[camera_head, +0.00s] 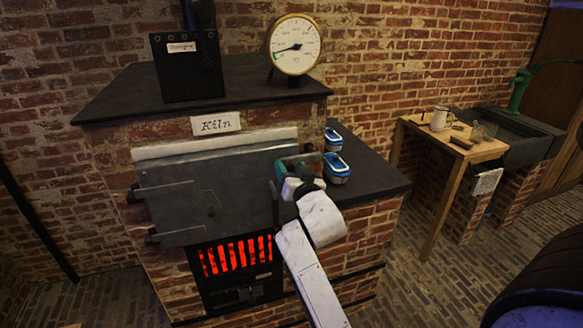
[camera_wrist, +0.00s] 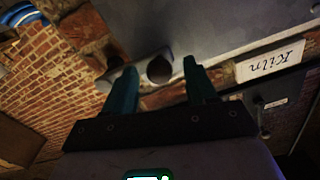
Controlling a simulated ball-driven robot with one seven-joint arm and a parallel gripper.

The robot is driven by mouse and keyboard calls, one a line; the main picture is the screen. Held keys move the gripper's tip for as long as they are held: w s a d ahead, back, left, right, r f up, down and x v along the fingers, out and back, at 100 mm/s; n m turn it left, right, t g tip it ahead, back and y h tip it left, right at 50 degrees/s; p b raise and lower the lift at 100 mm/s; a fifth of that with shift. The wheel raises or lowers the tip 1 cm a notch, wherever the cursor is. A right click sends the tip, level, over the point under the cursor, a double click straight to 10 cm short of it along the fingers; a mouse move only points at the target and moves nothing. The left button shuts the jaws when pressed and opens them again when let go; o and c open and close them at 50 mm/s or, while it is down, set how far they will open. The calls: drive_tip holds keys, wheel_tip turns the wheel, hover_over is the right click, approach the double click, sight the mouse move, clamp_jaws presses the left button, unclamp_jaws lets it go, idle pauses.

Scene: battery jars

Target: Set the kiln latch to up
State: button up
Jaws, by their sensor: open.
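The kiln door (camera_head: 215,195) is a grey metal plate, hinged at its left side and closed flat on the brick front. My gripper (camera_head: 290,165) is at the door's right edge and hides most of the latch area in the head view. In the wrist view, my gripper (camera_wrist: 163,85) has two teal fingers spread apart. Whether the fingers touch the knob, and the latch's exact position, I cannot tell.
The kiln label (camera_head: 216,124) is above the door, with the glowing red grate (camera_head: 237,257) below. Blue-and-white containers (camera_head: 337,170) stand on the dark ledge just right of my gripper. A wooden table (camera_head: 455,145) stands farther right, with open brick floor before it.

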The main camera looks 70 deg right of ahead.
clamp_jaws()
idle(0.6)
